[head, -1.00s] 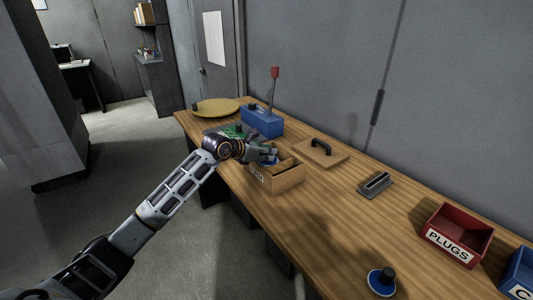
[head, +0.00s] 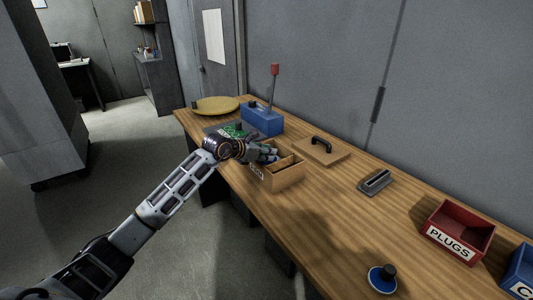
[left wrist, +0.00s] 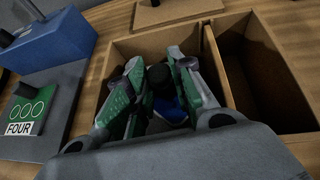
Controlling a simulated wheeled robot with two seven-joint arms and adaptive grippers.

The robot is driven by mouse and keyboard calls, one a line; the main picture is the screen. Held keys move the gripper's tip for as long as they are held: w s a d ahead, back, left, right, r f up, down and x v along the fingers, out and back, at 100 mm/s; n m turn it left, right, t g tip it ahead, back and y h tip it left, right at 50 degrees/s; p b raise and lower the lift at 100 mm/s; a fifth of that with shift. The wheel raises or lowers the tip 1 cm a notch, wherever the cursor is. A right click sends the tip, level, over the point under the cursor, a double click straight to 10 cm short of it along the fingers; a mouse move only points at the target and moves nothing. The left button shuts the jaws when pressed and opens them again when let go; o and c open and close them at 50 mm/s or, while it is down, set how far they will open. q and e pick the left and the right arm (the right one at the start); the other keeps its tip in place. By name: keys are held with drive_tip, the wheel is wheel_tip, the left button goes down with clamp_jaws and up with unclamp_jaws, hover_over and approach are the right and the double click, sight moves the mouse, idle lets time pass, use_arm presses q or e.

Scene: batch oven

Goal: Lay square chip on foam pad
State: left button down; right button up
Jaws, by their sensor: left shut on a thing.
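My left gripper (head: 268,153) is over a wooden two-compartment box (head: 283,180). In the left wrist view, its green-padded fingers (left wrist: 162,85) reach into the left compartment of the box (left wrist: 262,112) and are shut on a black knob (left wrist: 159,77). A blue piece (left wrist: 168,108) shows below the knob. It may be the square chip, but the fingers hide its outline. I cannot tell whether it touches the compartment floor. I cannot identify the foam pad for sure. A dark grey slab (left wrist: 62,98) with a green plate marked FOUR (left wrist: 22,112) lies left of the box. My right gripper is out of view.
A blue box with a red-topped lever (head: 262,120) and a yellow disc (head: 215,105) stand behind. A handled wooden board (head: 320,153), a grey block (head: 375,183), a red PLUGS bin (head: 458,232) and a round blue knobbed piece (head: 382,279) are to the right.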

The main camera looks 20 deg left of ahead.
use_arm(q)
drive_tip(key=shift+f, duration=0.3)
drive_tip(key=c, duration=1.1)
unclamp_jaws()
drive_tip(key=shift+c, duration=0.2)
drive_tip(key=shift+s+a, duration=0.1)
drive_tip(key=shift+v, duration=0.75)
drive_tip(key=v, duration=1)
drive_tip(key=shift+r, duration=0.3)
drive_tip(key=shift+s, duration=0.1)
